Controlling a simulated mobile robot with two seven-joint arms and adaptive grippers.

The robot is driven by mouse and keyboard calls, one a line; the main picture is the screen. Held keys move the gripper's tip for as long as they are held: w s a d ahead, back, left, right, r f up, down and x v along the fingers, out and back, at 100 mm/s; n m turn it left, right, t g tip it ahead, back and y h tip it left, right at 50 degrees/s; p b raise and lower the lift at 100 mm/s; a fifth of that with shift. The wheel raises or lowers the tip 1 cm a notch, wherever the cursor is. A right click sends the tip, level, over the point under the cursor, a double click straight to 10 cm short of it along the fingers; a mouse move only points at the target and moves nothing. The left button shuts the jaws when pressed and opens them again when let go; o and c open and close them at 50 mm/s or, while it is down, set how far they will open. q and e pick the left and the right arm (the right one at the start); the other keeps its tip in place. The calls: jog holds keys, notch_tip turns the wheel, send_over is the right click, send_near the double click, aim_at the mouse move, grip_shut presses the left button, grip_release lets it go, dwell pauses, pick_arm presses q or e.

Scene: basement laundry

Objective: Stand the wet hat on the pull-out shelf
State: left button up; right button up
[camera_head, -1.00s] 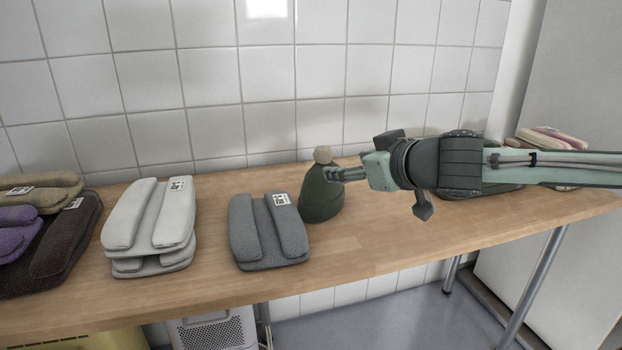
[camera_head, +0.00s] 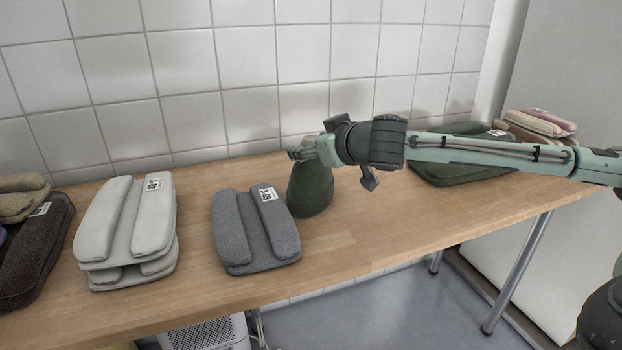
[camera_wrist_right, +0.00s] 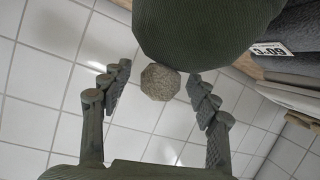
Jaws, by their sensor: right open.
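The hat (camera_head: 310,191) is dark green with a pale bobble on top. It stands upright on the wooden table, just right of a folded grey towel. My right gripper (camera_head: 297,154) is at the hat's top, its fingers in front of the bobble. In the right wrist view the bobble (camera_wrist_right: 160,82) sits between the two spread fingers of the right gripper (camera_wrist_right: 158,92), with gaps on both sides. The green hat body (camera_wrist_right: 205,30) lies beyond it. My left gripper is not in view. I cannot make out a pull-out shelf.
Folded grey (camera_head: 255,230) and white (camera_head: 125,232) towels lie left of the hat on the wooden table (camera_head: 400,228). A folded green towel (camera_head: 465,165) lies to the right. The tiled wall (camera_head: 270,85) stands close behind. The table's front middle is clear.

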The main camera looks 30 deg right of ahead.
grip_shut()
dwell(0.4)
jog(key=shift+r, duration=0.15)
